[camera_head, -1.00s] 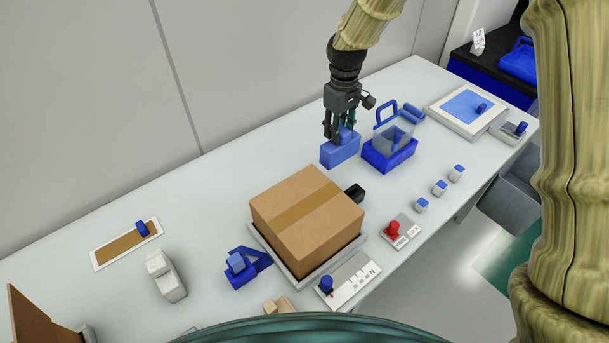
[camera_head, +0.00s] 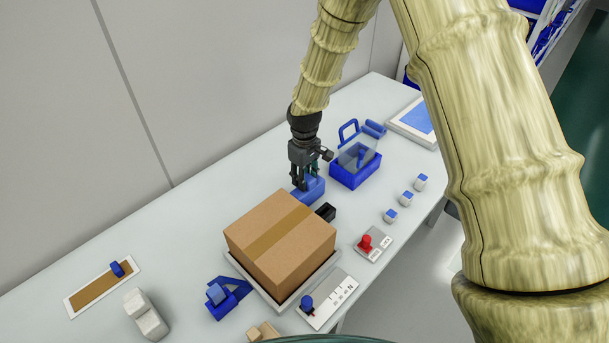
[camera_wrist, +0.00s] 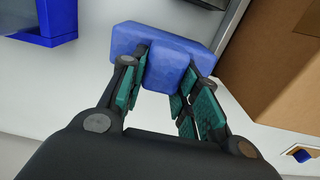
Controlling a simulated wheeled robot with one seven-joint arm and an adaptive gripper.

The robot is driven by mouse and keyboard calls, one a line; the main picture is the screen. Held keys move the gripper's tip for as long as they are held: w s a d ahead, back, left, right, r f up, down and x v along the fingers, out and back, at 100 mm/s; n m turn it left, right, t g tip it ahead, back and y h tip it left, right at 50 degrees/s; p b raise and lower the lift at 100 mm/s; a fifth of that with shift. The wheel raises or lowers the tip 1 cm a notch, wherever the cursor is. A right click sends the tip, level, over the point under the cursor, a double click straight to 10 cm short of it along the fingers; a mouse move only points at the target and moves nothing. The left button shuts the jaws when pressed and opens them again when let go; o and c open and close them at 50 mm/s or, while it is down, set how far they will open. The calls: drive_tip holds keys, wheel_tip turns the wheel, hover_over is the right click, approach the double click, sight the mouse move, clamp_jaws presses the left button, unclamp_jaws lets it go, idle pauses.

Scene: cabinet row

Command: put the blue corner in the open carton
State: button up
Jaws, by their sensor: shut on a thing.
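My gripper (camera_head: 301,184) is shut on a blue block (camera_head: 312,190), between the closed carton and the blue tote. In the wrist view my fingers grip the narrow raised part of this block (camera_wrist: 165,55); its wide part lies beyond the fingertips. Whether it touches the table is unclear. A blue angled piece (camera_head: 236,286) with a lighter block on it lies left of the closed carton. I cannot tell which of these is the blue corner. No open carton shows now.
The taped brown carton (camera_head: 280,235) stands on a grey tray, with a black piece (camera_head: 326,212) close to the held block. The blue tote (camera_head: 352,174) is to the right. A red-button box (camera_head: 368,246) and small blue-topped cubes line the front.

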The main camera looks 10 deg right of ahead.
idle(0.3)
drive_tip(key=o, duration=0.9)
drive_tip(key=shift+f, duration=0.1)
